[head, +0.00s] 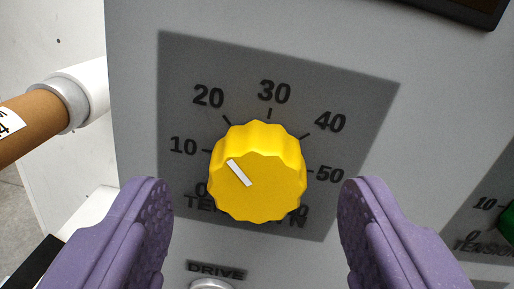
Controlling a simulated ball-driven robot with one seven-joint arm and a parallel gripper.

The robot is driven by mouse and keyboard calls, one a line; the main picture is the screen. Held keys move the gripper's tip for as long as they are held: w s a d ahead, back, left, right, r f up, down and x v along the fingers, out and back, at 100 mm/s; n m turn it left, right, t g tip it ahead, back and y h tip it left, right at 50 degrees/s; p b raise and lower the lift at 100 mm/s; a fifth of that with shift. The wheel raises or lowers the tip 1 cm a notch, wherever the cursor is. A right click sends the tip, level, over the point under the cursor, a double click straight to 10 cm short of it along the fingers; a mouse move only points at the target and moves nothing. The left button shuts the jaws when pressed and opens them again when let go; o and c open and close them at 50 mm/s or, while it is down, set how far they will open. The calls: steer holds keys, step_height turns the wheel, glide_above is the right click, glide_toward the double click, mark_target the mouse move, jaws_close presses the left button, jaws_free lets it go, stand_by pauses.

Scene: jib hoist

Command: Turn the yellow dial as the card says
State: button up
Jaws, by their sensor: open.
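The yellow dial (257,172) is a scalloped knob in the middle of the head view, on a dark grey scale plate (345,95). Its white pointer mark (239,173) slants to the upper left, roughly toward the 20. The numbers 10, 20, 30, 40 and 50 show around it; the knob partly hides the lower numbers and the lettering below. My gripper (256,212) is open, with one purple finger at the lower left of the dial and one at the lower right, both apart from it in the picture. I see no readable card.
A brown roll (35,120) with a white end and a cut-off label juts in at the left. A green knob (507,222) on another scale shows at the right edge. A part marked DRIVE (212,284) sits below the dial. A dark framed panel (470,8) is at the top right.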

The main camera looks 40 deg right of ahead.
steer(key=shift+w+d, duration=0.3)
steer(key=shift+w, duration=0.2)
steer(key=c, duration=1.1)
steer(key=shift+o, duration=0.2)
steer(key=shift+m+b, duration=0.3)
steer(key=shift+b, duration=0.3)
steer(key=m+b, duration=0.2)
steer(key=b, duration=0.2)
steer(key=shift+f+m, duration=0.2)
steer(key=shift+m, duration=0.2)
steer(key=m+b, duration=0.5)
steer(key=b, duration=0.1)
steer(key=shift+m+h, duration=0.3)
steer(key=m+b, duration=0.4)
steer(key=shift+m, duration=0.4)
steer(key=m+b, duration=0.4)
steer(key=shift+r+m+h, duration=0.1)
steer(key=shift+m+h, duration=0.2)
